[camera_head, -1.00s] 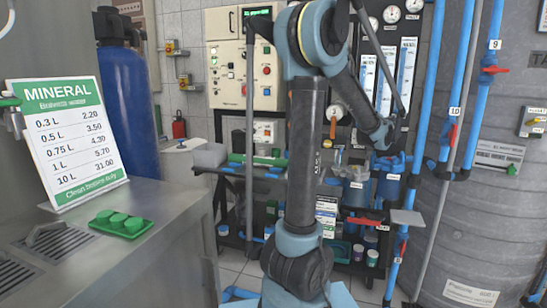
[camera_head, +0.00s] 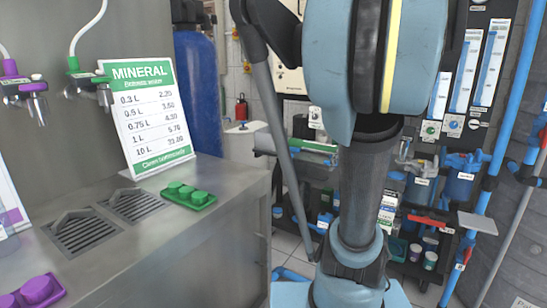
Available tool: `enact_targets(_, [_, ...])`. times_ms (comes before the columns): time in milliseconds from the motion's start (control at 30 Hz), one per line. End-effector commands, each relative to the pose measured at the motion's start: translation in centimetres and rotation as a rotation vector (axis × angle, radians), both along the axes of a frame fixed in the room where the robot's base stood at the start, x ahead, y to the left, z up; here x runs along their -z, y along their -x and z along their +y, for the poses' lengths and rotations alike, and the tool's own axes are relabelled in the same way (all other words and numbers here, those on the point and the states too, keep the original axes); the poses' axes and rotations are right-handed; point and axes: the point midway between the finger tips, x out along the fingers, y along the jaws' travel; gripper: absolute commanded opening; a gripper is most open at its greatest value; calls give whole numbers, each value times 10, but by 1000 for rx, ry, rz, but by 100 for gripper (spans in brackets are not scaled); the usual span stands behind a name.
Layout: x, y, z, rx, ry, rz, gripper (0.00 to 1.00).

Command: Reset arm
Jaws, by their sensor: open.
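My arm (camera_head: 370,190) stands upright in the middle of the head view, with a large blue-grey joint close to the camera at the top. A thin dark rod runs down along its left side. The far part of the arm leaves the frame or is hidden behind this joint. My gripper does not show, so its place relative to the rack and counter cannot be seen.
A metal counter (camera_head: 190,235) at left bears a MINERAL price sign (camera_head: 150,120), a green cap holder (camera_head: 189,194) and a purple one (camera_head: 35,290). Taps hang above. A blue tank (camera_head: 200,90) stands behind. Pipes and a shelf (camera_head: 430,235) fill the right.

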Motion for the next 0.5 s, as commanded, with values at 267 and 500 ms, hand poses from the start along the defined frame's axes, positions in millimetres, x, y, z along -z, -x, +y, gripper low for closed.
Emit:
enact_targets(267, [54, 96, 57, -148, 113, 191, 48])
enact_targets(500, [95, 166, 67, -227, 231, 319, 48])
